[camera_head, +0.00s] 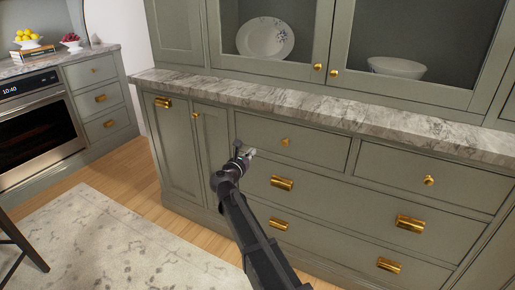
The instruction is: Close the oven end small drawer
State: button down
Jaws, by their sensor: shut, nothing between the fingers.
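Two small drawers sit side by side under the marble counter of the green cabinet. The one towards the oven (318,148) has a small gold knob (285,141). Its front looks flush or nearly so; a small gap cannot be told from here. The other small drawer (465,188) looks shut. My gripper (248,152) is shut and empty, in front of the lower left part of the oven-side small drawer and left of its knob. Whether it touches the drawer front is unclear. The oven (40,130) stands at the far left.
Wide drawers with gold pulls (282,183) lie below, and narrow doors (178,150) stand to the left. The marble counter (330,105) juts out above. A rug (110,240) covers the floor at left, with dark chair legs (20,240) at its edge.

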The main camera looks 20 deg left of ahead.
jog(key=shift+s, duration=0.8)
jog(key=d+f+m+g+h, duration=0.2)
jog(key=d+f+m+g, duration=0.3)
jog(key=d, duration=0.7)
jog(key=w+d+f+m+g+h, duration=0.1)
jog(key=d+f+m, duration=0.2)
jog(key=d+m, duration=0.65)
jog(key=d+f+m+g+h, duration=0.2)
jog(key=d+f+m+g, duration=0.15)
jog(key=d, duration=1.05)
jog(key=s+d+f+m+g+y, duration=0.3)
jog(key=s+d+f+m+g, duration=0.1)
jog(key=s+d+m, duration=0.5)
jog(key=s+d+f+m+g+y, duration=0.3)
jog(key=s+d+m+g, duration=0.2)
jog(key=s+d+m, duration=0.4)
notch_tip(320, 180, up, 33)
jog(key=p, duration=3.3)
jog(key=shift+w+d+n, duration=0.2)
jog(key=shift+d+n, duration=0.1)
jog(key=shift+d, duration=0.1)
jog(key=shift+t, duration=0.25)
